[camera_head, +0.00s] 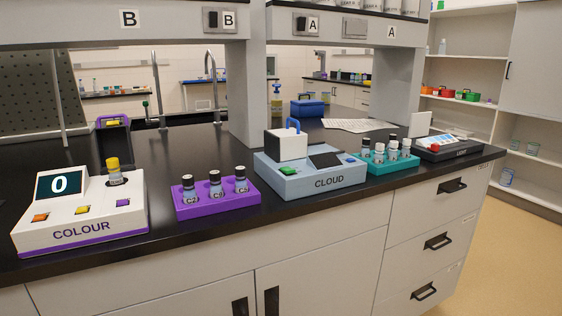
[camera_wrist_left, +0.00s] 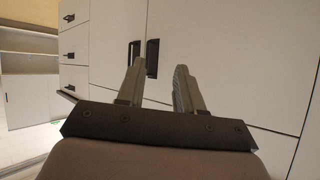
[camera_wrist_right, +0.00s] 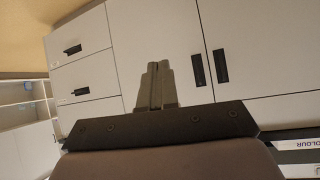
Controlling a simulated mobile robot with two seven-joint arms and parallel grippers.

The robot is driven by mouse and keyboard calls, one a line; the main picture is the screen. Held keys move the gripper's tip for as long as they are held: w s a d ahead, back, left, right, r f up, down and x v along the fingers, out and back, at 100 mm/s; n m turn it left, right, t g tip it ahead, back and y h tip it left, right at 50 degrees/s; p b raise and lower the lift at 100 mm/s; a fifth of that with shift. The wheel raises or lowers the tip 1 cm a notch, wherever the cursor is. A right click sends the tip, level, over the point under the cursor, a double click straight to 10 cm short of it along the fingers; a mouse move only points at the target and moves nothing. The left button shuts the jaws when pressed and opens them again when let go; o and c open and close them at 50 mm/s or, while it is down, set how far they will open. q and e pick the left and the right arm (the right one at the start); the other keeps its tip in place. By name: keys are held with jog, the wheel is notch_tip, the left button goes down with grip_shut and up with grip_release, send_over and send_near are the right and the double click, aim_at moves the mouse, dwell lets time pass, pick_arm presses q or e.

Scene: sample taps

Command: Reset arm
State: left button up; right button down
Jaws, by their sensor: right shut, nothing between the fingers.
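My left gripper (camera_wrist_left: 160,82) shows in the left wrist view with its two fingers apart and nothing between them. It is in front of the white cabinet doors. My right gripper (camera_wrist_right: 155,78) shows in the right wrist view with its fingers together and empty, also in front of the cabinet fronts. Neither gripper shows in the head view. Both grippers are clear of the things on the bench.
On the black bench (camera_head: 180,150) stand the white COLOUR device (camera_head: 90,228), a purple rack (camera_head: 218,204) with three vials, the blue CLOUD device (camera_head: 330,182), a teal rack (camera_head: 392,166) with several vials and a dark device (camera_head: 447,152). Shelves stand at the right.

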pick_arm(q)
jog(key=s+f+n+g, duration=0.2)
jog(key=s+f, duration=0.1)
jog(key=s, duration=0.1)
notch_tip(320, 180, up, 12)
jog(key=p, duration=1.3)
jog(key=shift+a+m+t+p, duration=0.3)
jog(key=shift+t+p, duration=0.1)
jog(key=shift+f, duration=0.15)
